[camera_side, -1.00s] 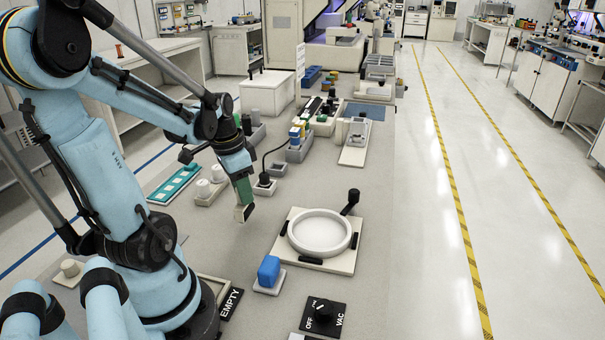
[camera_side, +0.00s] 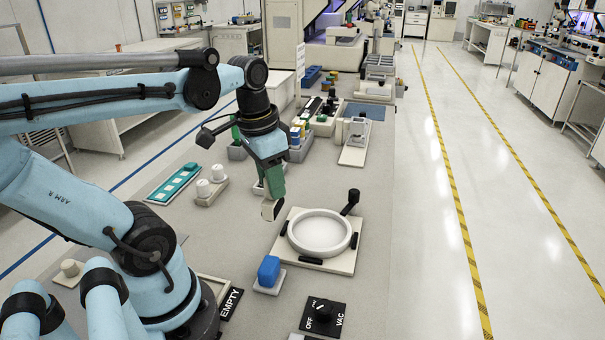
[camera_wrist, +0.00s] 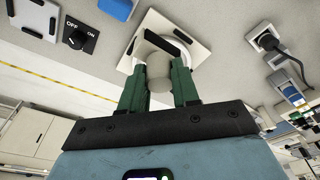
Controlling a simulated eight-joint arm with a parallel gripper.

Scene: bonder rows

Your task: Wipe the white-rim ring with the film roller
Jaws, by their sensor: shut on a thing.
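The white-rim ring (camera_side: 345,242) lies flat on a pale square plate (camera_side: 343,264) with black clamps and a black-knobbed post. It also shows in the wrist view (camera_wrist: 176,24), partly covered by the held tool. My gripper (camera_side: 271,192) has green fingers and is shut on a pale tool with a dark bar at its end, which I take to be the film roller (camera_side: 270,209). In the wrist view the tool (camera_wrist: 160,84) sits between the fingertips (camera_wrist: 159,78). The tool is above and left of the ring, apart from it.
A blue block (camera_side: 269,270) on a pale base stands in front of the ring plate. A black OFF/VAC knob panel (camera_side: 311,320) and an EMPTY label (camera_side: 231,304) are nearer. A teal tray (camera_side: 174,184) and white cylinders (camera_side: 204,187) lie left. Bench right of the plate is clear.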

